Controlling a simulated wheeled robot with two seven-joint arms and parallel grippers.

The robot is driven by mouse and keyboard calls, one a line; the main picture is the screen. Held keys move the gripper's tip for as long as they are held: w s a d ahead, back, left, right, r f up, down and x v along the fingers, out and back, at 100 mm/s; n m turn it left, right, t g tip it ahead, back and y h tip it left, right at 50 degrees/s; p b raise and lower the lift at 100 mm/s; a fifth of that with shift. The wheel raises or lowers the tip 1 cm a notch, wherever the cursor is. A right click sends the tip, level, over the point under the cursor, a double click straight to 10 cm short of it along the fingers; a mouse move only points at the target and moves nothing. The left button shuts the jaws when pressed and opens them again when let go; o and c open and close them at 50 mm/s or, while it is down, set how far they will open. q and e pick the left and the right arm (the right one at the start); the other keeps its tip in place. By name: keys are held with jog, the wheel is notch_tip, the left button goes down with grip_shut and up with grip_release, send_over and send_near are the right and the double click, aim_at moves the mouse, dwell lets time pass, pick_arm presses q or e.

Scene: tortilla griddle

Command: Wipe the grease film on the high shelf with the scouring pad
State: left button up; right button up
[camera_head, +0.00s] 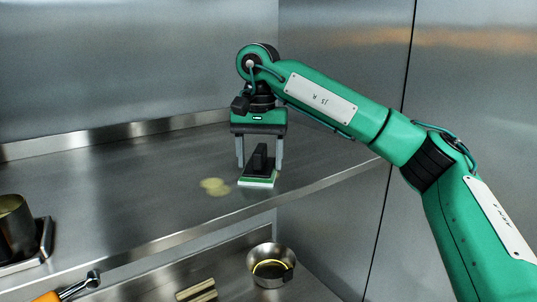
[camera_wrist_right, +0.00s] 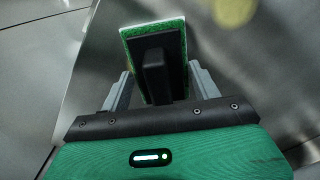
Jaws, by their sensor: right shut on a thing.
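The scouring pad (camera_head: 257,182) is a green and white block with a black handle, low at the surface of the high steel shelf (camera_head: 130,190). My right gripper (camera_head: 260,163) comes down from above and is shut on its handle. The pad also shows in the right wrist view (camera_wrist_right: 127,38), ahead of the right gripper (camera_wrist_right: 160,88). The grease film (camera_head: 214,187) is a small yellowish patch on the shelf, just left of the pad and apart from it. It shows blurred in the right wrist view (camera_wrist_right: 233,10). My left gripper is not in view.
A metal pot (camera_head: 14,228) stands on the shelf at the far left. Below the shelf's front edge are a steel bowl (camera_head: 271,264), an orange-handled tool (camera_head: 70,291) and a brass-coloured bar (camera_head: 196,291). The shelf has a raised back lip. Its middle is clear.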

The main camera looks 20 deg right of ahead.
aim_at(247, 168)
jog(key=shift+s+a+f, duration=0.1)
jog(key=shift+s+a, duration=0.1)
jog(key=shift+a, duration=1.3)
jog(key=shift+s+a, duration=0.2)
jog(key=shift+a, duration=1.1)
jog(key=shift+s+a, duration=0.15)
jog(key=shift+a, duration=1.1)
jog(key=shift+r, duration=0.2)
jog(key=shift+d, duration=0.2)
jog(key=shift+s+a, duration=0.1)
jog(key=shift+s+a+f, duration=0.1)
jog(key=shift+s+a, duration=0.1)
jog(key=shift+a, duration=0.75)
jog(key=shift+s+a+f, duration=0.1)
jog(key=shift+s+a, duration=0.1)
jog(key=shift+a, duration=0.7)
